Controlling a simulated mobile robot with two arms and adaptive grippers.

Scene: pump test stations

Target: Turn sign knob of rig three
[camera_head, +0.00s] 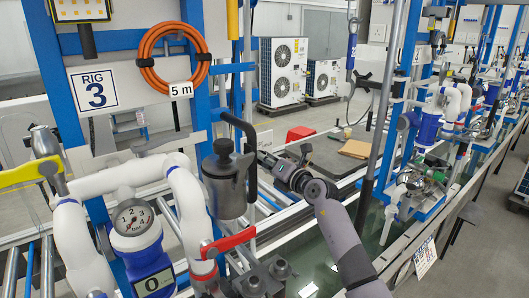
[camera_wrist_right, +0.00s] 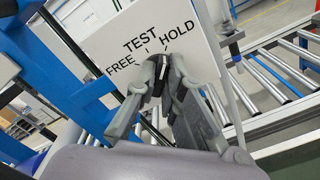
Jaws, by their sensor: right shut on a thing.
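The rig three sign (camera_head: 93,90) is a white plate at the upper left of the head view. In the right wrist view, a white test plate (camera_wrist_right: 190,30) reads TEST, FREE and HOLD, with short tick marks under the words. A small dark knob (camera_wrist_right: 158,77) sits at its lower edge, mostly hidden by my fingers; which word it points to is unclear. My right gripper (camera_wrist_right: 160,72) is shut on this knob. In the head view my right gripper (camera_head: 266,158) reaches left, behind the grey canister, and the knob is hidden there. My left gripper is not in view.
A grey canister (camera_head: 226,185) with a black handle stands just left of my right gripper. White pipes, a pressure gauge (camera_head: 134,218), a red lever (camera_head: 230,241) and a yellow lever (camera_head: 30,172) crowd the left. Roller rails (camera_wrist_right: 275,75) lie beyond the plate.

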